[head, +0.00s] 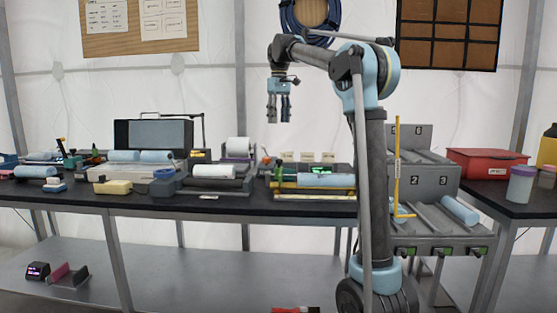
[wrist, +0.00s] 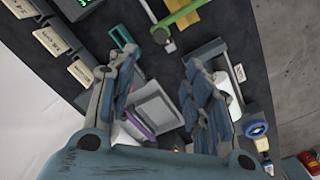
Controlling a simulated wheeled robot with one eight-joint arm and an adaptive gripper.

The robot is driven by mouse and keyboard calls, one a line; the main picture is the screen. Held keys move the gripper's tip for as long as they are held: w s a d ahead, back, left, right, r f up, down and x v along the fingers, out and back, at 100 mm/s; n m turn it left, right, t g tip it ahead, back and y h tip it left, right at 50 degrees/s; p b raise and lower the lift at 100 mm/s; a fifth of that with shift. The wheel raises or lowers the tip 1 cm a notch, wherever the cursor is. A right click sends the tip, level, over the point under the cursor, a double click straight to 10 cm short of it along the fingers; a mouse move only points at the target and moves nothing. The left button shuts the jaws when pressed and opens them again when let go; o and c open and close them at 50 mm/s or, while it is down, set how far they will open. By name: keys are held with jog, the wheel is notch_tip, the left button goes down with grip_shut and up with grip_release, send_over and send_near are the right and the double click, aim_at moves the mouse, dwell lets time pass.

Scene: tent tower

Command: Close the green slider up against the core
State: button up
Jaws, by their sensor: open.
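A green upright piece (head: 279,170), which looks like the green slider, stands at the left end of a yellow-edged rack on the table. A light blue roll (head: 326,180) lies to its right. I cannot tell which part is the core, or the exact gap to it. In the wrist view a lime-green bar (wrist: 186,14) shows at the top, beyond my fingertips; I cannot tell whether it is the slider. My gripper (head: 278,119) hangs fingers-down, open and empty, above and behind the table items. Its spread fingers also show in the wrist view (wrist: 161,72).
A white roll in a dark holder (head: 214,172) and a white roll with a purple base (head: 238,149) are left of the rack. Small labelled blocks (head: 307,157) stand behind it. A grey stepped rack (head: 425,180) is to the right.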

notch_tip(320, 180, down, 17)
jog(key=shift+r, duration=0.15)
dwell(0.5)
grip_shut()
